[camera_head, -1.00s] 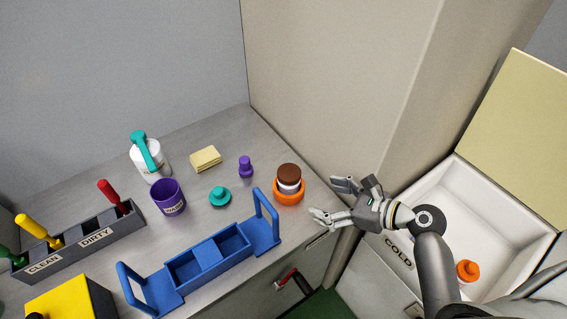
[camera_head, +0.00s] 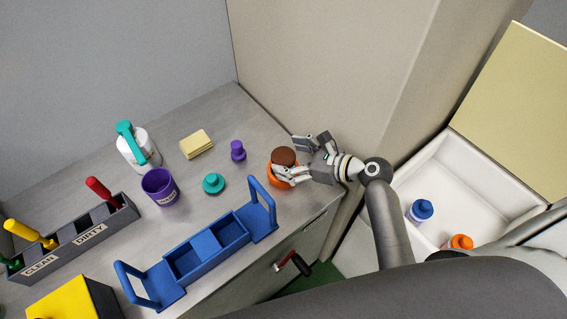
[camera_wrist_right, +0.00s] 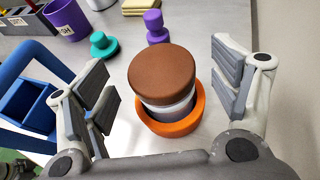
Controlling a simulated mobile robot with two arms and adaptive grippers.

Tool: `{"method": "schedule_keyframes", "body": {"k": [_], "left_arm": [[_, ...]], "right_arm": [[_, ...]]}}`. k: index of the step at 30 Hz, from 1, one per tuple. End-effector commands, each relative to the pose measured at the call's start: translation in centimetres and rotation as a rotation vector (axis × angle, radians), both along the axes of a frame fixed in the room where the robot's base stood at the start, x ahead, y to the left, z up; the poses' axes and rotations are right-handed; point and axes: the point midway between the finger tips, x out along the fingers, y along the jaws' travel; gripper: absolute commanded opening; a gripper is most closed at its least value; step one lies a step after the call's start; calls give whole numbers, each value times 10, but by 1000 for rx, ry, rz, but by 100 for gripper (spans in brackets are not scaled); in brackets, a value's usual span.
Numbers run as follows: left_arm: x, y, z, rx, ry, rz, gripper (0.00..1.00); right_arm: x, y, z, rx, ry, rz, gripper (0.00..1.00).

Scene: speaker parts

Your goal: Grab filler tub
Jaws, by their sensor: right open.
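A tub with a brown lid (camera_head: 284,156) and a white body sits in an orange ring-shaped holder (camera_head: 273,175) near the counter's right end. In the right wrist view the brown lid (camera_wrist_right: 163,74) is upright, with the white body (camera_wrist_right: 172,108) and the orange holder (camera_wrist_right: 178,128) below it. My right gripper (camera_head: 289,158) is open, with its fingers on either side of the tub. In the wrist view there is a visible gap between each finger and the tub. No label reads on the tub. My left gripper is not in view.
A purple stopper (camera_head: 238,151), teal knob (camera_head: 213,184), yellow sponge (camera_head: 197,144) and purple cup (camera_head: 160,188) stand left of the tub. A blue carrier (camera_head: 205,250) lies in front. A white cooler (camera_head: 445,160) with bottles is at right, beyond the counter edge.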

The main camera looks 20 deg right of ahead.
Motion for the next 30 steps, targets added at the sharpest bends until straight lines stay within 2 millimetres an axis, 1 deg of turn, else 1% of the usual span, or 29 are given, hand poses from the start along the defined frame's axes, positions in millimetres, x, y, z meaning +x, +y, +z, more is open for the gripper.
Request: {"method": "schedule_keyframes", "body": {"k": [1,4,8,13,14,18,26,27,30], "left_arm": [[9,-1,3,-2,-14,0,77],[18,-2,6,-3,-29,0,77],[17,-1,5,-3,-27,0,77],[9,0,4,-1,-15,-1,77],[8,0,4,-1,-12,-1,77],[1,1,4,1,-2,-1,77],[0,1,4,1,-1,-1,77],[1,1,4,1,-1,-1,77],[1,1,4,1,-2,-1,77]], "right_arm": [[6,5,-1,3,0,1,82],[13,11,-7,1,1,-1,82],[17,15,-9,-1,1,0,82],[16,15,-10,-1,1,0,82],[16,15,-10,-1,1,0,79],[16,14,-10,-1,0,-1,61],[16,14,-10,-1,1,0,28],[16,14,-9,0,0,-1,26],[16,14,-9,0,0,-1,26]]}}
